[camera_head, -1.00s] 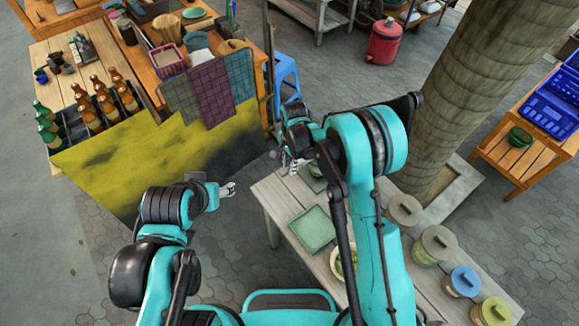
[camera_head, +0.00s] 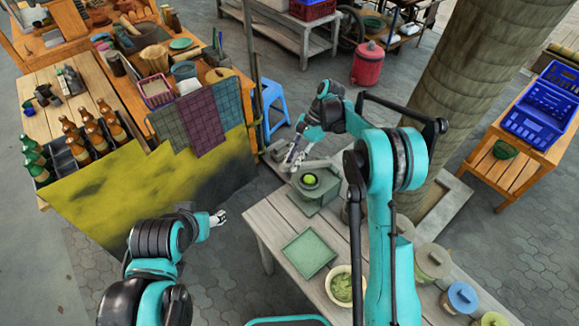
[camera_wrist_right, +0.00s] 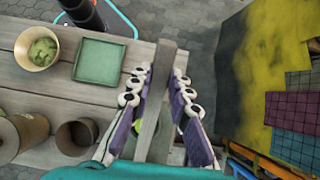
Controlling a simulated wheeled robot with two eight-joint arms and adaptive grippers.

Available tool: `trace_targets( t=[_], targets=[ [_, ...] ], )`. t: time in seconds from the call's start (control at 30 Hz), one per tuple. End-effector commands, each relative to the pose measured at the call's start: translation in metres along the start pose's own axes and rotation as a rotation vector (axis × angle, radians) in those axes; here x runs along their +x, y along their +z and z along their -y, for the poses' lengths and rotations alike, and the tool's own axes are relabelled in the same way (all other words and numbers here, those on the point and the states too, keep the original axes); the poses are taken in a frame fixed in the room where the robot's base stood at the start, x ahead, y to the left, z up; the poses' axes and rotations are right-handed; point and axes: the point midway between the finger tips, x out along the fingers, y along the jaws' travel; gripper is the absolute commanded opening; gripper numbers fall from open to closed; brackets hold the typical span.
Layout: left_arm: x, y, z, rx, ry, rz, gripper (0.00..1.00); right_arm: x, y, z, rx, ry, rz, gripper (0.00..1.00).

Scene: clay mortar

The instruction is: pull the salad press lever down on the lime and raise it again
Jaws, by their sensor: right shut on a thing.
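The green salad press (camera_head: 318,196) stands at the far end of the wooden table in the head view. The lime (camera_head: 309,179) sits on top of it, bright green and uncovered. My right gripper (camera_head: 294,157) is just beyond the press, above its level. In the right wrist view, my right gripper's purple fingers (camera_wrist_right: 161,95) are shut around the grey-brown lever (camera_wrist_right: 167,62). A bit of the lime (camera_wrist_right: 138,126) shows behind the fingers. My left gripper (camera_head: 217,218) is off the table at left, apart from everything; its finger opening is too small to tell.
A green square tray (camera_head: 309,252) and a bowl of green food (camera_head: 341,287) lie nearer on the table (camera_head: 262,222). Lidded jars (camera_head: 433,262) line its right side. A bottle stall (camera_head: 150,165) stands left, a tree trunk (camera_head: 455,100) right.

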Motion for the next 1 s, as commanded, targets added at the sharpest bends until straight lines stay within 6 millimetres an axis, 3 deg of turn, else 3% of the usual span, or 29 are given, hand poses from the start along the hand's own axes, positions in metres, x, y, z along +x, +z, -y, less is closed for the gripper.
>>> trace_targets(
  t=[0.43, 0.47, 0.5, 0.53, 0.83, 1.0],
  targets=[
    [0.0, 0.0, 0.0, 0.0, 0.0, 0.0, 0.57, -0.003, 0.0, 0.001, 0.0, -0.001, 0.01, 0.0],
    [0.0, 0.0, 0.0, 0.0, 0.0, 0.0, 0.57, -0.003, 0.0, 0.001, 0.0, -0.001, 0.01, 0.26],
    [0.0, 0.0, 0.0, 0.0, 0.0, 0.0, 0.57, -0.003, 0.0, 0.0, 0.0, -0.001, 0.01, 0.37],
    [0.0, 0.0, 0.0, 0.0, 0.0, 0.0, 0.57, -0.002, 0.0, 0.0, 0.0, 0.0, 0.01, 0.4],
    [0.0, 0.0, 0.0, 0.0, 0.0, 0.0, 0.57, -0.003, 0.0, 0.0, 0.001, 0.0, 0.01, 0.4],
    [0.0, 0.0, 0.0, 0.0, 0.0, 0.0, 0.57, -0.021, -0.001, 0.0, 0.002, -0.001, 0.01, 0.4]
  ],
)
